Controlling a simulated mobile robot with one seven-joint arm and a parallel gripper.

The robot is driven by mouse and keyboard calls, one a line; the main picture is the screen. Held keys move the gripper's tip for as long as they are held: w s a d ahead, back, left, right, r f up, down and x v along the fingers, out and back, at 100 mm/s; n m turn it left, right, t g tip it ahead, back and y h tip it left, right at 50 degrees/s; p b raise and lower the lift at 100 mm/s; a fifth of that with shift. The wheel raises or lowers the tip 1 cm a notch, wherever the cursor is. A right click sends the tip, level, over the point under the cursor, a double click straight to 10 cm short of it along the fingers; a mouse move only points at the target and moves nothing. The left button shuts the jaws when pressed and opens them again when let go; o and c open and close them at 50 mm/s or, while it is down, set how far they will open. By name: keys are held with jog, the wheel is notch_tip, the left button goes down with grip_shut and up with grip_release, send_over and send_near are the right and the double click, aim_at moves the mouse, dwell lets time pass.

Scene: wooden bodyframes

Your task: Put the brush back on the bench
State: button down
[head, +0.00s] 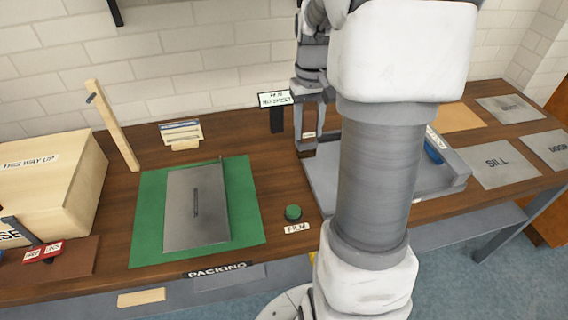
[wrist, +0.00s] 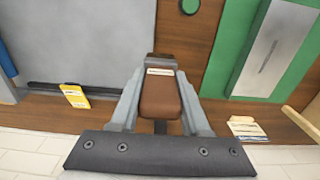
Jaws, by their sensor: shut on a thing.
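The brush (wrist: 160,98) is a brown block with a pale label and a dark end, held between the two grey fingers of my gripper (wrist: 160,92) in the wrist view. In the head view my gripper (head: 309,118) points down behind my arm, over the back of the brown wooden bench (head: 258,155). The brush's dark lower end (head: 307,149) shows beneath the fingers, just left of the grey tray. I cannot tell whether it touches the bench top.
A grey tray (head: 325,190) lies to the right, partly hidden by my arm. A small black-posted sign (head: 276,100) stands close left of my gripper.

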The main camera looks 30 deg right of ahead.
jog(key=shift+s+d, duration=0.1)
jog(key=shift+d, duration=0.25)
jog(key=shift+w+a+f+b, duration=0.25)
jog(key=shift+w+a+f, duration=0.5)
jog(key=shift+w+f, duration=1.05)
jog(key=shift+w+a+f+b, duration=0.25)
jog(key=shift+w+a+f, duration=0.45)
jog(key=shift+w+f, duration=1.1)
jog(key=shift+w+a+f+b, duration=0.25)
jog(key=shift+w+a+f, duration=0.5)
jog(key=shift+w+f, duration=1.05)
jog(key=shift+s+f, duration=0.1)
jog(key=shift+f, duration=0.15)
jog(key=shift+c, duration=1.9)
grip_release()
